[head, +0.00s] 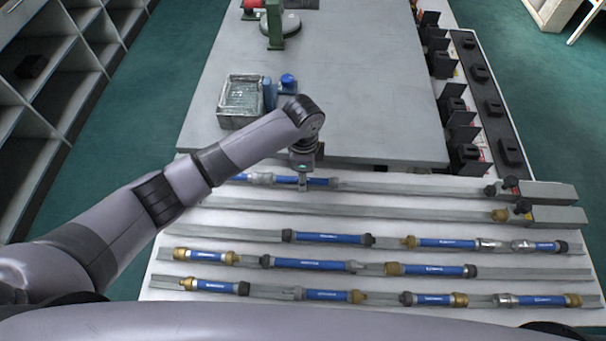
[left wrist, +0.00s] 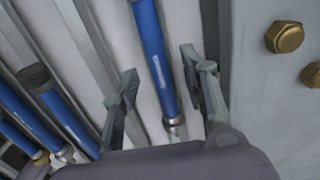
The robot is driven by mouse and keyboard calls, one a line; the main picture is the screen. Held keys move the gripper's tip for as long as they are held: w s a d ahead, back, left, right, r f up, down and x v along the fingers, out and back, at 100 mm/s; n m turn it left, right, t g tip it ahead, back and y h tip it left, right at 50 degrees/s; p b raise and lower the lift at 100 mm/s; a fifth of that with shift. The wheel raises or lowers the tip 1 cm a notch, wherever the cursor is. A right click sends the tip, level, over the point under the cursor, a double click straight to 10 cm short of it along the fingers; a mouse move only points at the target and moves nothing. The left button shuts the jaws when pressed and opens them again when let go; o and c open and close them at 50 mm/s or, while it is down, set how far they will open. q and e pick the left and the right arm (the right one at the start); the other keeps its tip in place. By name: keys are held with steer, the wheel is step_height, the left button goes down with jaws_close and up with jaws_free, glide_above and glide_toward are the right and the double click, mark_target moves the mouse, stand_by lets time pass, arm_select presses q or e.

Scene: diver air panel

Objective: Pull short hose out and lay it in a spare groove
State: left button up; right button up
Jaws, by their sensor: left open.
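A blue hose (head: 285,180) with metal end fittings lies in the rearmost groove (head: 400,188). My left gripper (head: 303,184) is above this hose, near its right part. In the left wrist view the open left gripper (left wrist: 160,70) has its fingers on either side of a blue hose (left wrist: 152,50); I cannot tell whether they touch it. A silver fitting (left wrist: 175,127) ends that hose. The second groove (head: 390,207) from the back holds no blue hose. Several other blue hoses, such as one short hose (head: 205,256), lie in the front grooves. My right gripper is not in view.
A grey raised table (head: 370,90) behind carries a metal tray (head: 240,101) and a green tool (head: 276,25). Brass bolts (left wrist: 285,37) show beside the gripper.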

arm_select(q)
steer(key=shift+f, duration=0.55)
steer(key=shift+c, duration=0.5)
jaws_close()
